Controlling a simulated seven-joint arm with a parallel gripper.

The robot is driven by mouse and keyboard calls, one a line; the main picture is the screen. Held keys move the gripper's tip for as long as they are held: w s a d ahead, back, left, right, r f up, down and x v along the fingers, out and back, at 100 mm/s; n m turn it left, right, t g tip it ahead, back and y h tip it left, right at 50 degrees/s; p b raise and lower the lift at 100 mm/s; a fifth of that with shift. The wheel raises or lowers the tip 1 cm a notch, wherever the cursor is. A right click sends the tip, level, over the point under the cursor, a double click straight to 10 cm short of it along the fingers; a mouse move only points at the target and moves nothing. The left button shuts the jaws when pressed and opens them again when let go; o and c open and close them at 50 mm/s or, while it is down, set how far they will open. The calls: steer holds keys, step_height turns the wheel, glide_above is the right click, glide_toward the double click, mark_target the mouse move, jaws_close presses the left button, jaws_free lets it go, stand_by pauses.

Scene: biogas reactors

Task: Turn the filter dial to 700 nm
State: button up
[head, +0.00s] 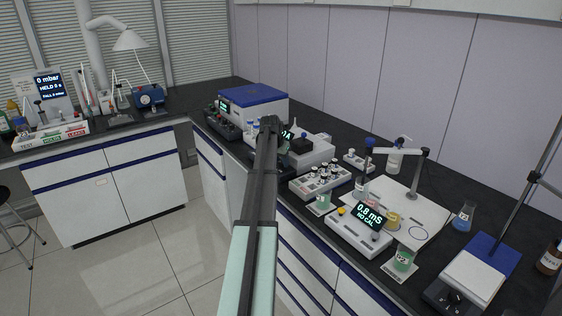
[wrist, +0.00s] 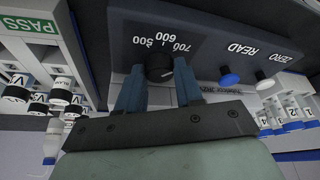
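The filter dial (wrist: 159,68) is a small dark round knob on a dark grey panel in the wrist view. The marks 500, 600 and 700 are printed above it, upside down in part. My gripper (wrist: 160,74) has its two blue fingers on either side of the dial, with no clear gap between fingers and knob. The exact pointer setting is too small to read. In the head view the white photometer (head: 308,152) stands behind my arm, its display partly covered and showing an A. The dial is hidden there.
A blue READ button (wrist: 229,76) and a ZERO button (wrist: 265,84) sit right of the dial. Vials with dark caps (wrist: 62,92) and a PASS label stand left; a rack of blue-capped vials (wrist: 291,112) is right. A blue-topped box (head: 252,98) stands behind.

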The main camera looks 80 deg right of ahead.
steer(key=shift+o, duration=0.6)
steer(key=v, duration=1.4)
